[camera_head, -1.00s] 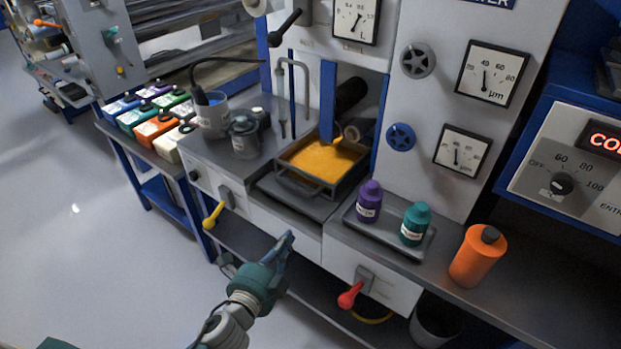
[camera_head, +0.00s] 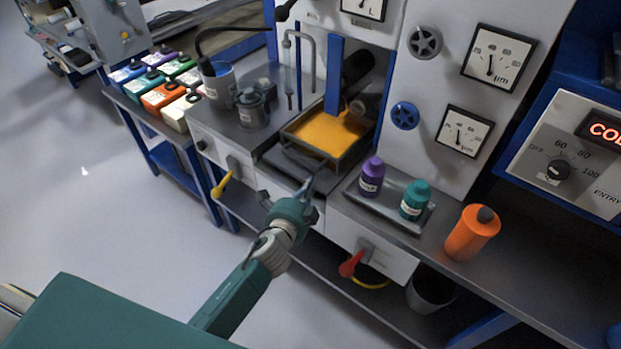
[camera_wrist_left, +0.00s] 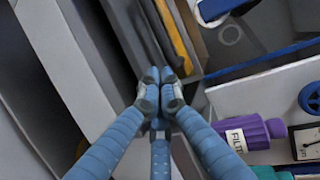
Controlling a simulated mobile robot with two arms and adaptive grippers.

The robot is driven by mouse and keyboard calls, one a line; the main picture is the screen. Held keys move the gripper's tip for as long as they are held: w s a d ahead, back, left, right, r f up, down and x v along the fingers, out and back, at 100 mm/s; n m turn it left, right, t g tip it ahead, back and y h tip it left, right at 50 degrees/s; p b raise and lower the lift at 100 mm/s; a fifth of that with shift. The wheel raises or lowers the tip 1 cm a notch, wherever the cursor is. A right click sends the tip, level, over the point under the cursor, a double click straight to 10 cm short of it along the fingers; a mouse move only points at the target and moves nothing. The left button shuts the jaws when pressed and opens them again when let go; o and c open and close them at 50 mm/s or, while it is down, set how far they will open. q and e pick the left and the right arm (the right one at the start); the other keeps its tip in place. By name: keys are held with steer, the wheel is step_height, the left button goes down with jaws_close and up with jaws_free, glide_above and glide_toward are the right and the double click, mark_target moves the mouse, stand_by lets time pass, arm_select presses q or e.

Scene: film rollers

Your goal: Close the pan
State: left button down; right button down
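The pan (camera_head: 311,157) is a dark rectangular tray of orange-yellow fluid (camera_head: 328,132), sticking out of the machine's opening in the head view. Its dark edge and an orange strip (camera_wrist_left: 172,35) show at the top of the left wrist view. My left gripper (camera_head: 306,188) is in front of and below the pan's front side. In the wrist view its blue fingers (camera_wrist_left: 161,88) come together at the tips, with nothing visible between them. I cannot tell whether the tips touch the pan or the ledge. My right gripper is not in view.
A purple bottle (camera_head: 371,177) and a teal bottle (camera_head: 415,200) stand on a tray right of the pan. An orange bottle (camera_head: 472,232) stands further right. A yellow lever (camera_head: 222,185) and a red lever (camera_head: 351,263) stick out below the counter. Grey jars (camera_head: 252,106) stand left.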

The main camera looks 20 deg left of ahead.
mark_target(319, 179)
arm_select(q)
steer(key=shift+w, duration=0.85)
steer(key=w, duration=0.1)
steer(key=w+d+b, duration=0.1)
steer(key=w, duration=0.1)
steer(key=shift+w+d+r, duration=0.1)
steer(key=shift+w+d, duration=0.05)
steer(key=shift+w, duration=0.25)
steer(key=shift+s, duration=0.15)
